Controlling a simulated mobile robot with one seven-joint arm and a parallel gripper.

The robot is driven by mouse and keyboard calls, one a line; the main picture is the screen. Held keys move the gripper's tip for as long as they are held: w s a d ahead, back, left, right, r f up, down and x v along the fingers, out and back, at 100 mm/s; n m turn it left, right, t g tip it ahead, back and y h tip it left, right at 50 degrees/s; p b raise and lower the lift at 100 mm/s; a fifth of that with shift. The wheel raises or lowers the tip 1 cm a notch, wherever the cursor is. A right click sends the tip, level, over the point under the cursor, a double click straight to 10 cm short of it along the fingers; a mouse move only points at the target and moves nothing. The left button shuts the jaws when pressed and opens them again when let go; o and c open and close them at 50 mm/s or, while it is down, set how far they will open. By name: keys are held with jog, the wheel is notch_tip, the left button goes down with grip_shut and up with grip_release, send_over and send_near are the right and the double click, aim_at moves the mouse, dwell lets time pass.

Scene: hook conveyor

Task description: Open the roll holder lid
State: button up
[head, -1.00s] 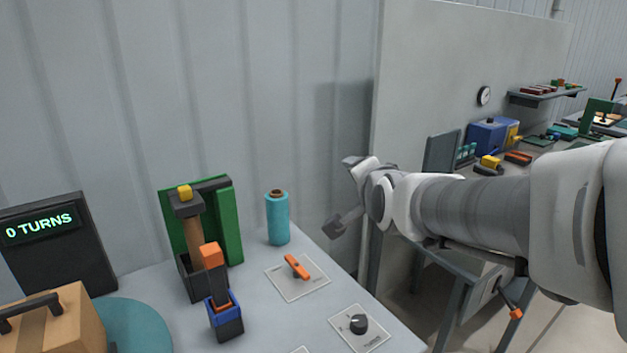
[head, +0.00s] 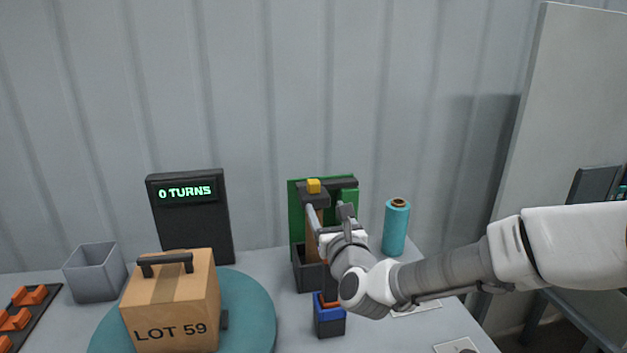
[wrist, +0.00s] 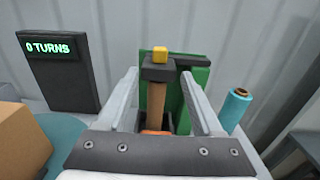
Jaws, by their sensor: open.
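The roll holder (head: 295,225) stands at the back of the bench, with a green back plate and a dark base. Its dark lid (head: 314,199) lies across the top of a brown roll (wrist: 156,103), with a yellow knob (head: 313,186) on top. The lid looks closed. In the wrist view the lid (wrist: 158,73) and knob (wrist: 160,54) are upright and near the centre. My gripper (head: 327,210) is open and empty in front of the holder. Its fingers (wrist: 160,78) appear either side of the roll, pointing at the holder; contact cannot be told.
A teal roll (head: 396,228) stands right of the holder. Left are a LOT 59 box (head: 170,310) on a teal turntable (head: 247,310), a display (head: 190,225) reading 0 TURNS, and a grey bin (head: 95,272).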

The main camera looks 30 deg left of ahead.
aim_at(331, 187)
jog(key=p+x, duration=0.2)
jog(key=x, duration=1.4)
jog(key=shift+w+a, duration=0.25)
jog(key=shift+w, duration=0.05)
jog(key=shift+c, duration=0.3)
grip_shut()
dwell(0.7)
